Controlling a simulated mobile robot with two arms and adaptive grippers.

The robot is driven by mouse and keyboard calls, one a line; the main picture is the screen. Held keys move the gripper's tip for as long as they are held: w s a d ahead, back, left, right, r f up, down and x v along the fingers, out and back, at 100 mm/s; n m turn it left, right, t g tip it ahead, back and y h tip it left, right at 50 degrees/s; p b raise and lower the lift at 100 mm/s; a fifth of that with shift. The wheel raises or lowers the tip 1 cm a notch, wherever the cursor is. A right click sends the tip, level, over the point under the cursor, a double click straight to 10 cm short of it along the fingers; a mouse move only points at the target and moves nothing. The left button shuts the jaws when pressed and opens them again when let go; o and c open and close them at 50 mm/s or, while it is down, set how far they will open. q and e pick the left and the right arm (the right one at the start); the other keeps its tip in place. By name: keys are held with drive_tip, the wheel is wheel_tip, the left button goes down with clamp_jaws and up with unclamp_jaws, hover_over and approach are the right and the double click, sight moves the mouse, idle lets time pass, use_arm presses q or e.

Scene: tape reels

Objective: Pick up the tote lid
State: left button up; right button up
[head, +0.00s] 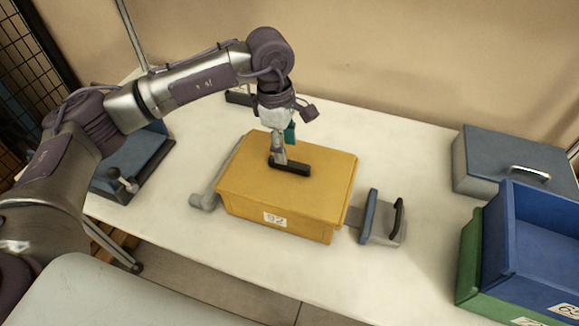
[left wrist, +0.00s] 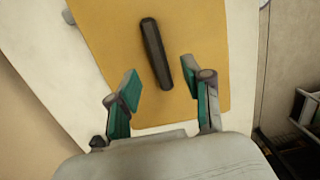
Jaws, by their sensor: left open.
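The tote lid (head: 300,190) is a flat yellow panel on top of the yellow tote (head: 290,229), which bears a white number label on its front. A dark bar handle (head: 292,168) stands on the lid; the handle also shows in the left wrist view (left wrist: 155,53). My left gripper (head: 279,153) points down over the lid at the handle's left part. In the left wrist view its two teal-padded fingers (left wrist: 160,84) are spread, with the handle's near end between them. Whether they touch it cannot be told. My right gripper is not in view.
A grey bracket with a dark handle (head: 383,219) sits right of the tote. A grey box with a blue lid (head: 478,165), a blue bin (head: 520,255) and a green bin (head: 470,252) stand at the right. A grey-blue case (head: 137,160) lies at the left.

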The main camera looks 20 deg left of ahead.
sight(290, 161)
use_arm(q)
drive_tip(key=shift+d+f+p, duration=0.15)
drive_tip(key=shift+f+p, duration=0.3)
drive_tip(key=shift+f, duration=0.05)
drive_tip(key=f, duration=0.1)
drive_tip(key=f+p, duration=0.2)
drive_tip(key=shift+d+f, duration=0.3)
drive_tip(key=shift+f, duration=0.5)
drive_tip(key=shift+w, duration=0.1)
clamp_jaws()
